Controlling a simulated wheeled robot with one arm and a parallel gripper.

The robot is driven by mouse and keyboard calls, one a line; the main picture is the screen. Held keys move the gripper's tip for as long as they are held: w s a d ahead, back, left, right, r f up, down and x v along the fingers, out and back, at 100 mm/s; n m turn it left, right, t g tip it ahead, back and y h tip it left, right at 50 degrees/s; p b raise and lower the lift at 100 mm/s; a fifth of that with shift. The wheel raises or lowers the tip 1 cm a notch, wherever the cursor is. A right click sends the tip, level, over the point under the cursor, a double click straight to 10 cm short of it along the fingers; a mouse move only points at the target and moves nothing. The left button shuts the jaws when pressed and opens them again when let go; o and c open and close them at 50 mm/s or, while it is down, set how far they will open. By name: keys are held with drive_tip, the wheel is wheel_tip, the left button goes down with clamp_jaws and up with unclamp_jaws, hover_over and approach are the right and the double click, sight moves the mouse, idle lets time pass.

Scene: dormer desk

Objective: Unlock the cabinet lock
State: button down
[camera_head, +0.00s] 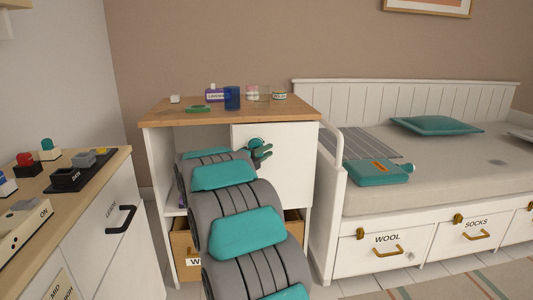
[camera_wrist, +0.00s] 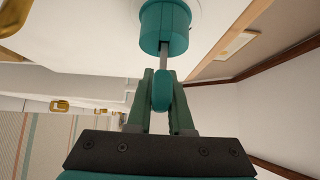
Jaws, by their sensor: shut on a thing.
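The cabinet (camera_head: 293,165) has a white door under a wooden top. A round teal lock (camera_head: 256,142) sits on this door and shows large in the wrist view (camera_wrist: 165,28). My gripper (camera_head: 264,152) is at the lock, in front of the door. In the wrist view, my gripper (camera_wrist: 161,100) is shut on the teal head of a key (camera_wrist: 162,91). The key's grey shaft runs to the lock's face, in line with it, and its tip is hidden there. The door looks closed.
A blue cup (camera_head: 232,98), a green item (camera_head: 198,108) and several jars stand on the cabinet top. A daybed (camera_head: 330,160) stands close at the right. A counter (camera_head: 90,170) with switch boxes is at the left. My arm hides much of the cabinet's lower front.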

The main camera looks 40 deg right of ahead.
drive_tip(key=shift+w+d+p, duration=0.3)
drive_tip(key=shift+w+d, duration=0.3)
drive_tip(key=shift+w, duration=0.35)
drive_tip(key=c, duration=0.7)
unclamp_jaws()
drive_tip(key=shift+c, duration=0.2)
drive_tip(key=shift+a, duration=0.1)
drive_tip(key=v, duration=0.7)
drive_tip(key=shift+a, duration=0.3)
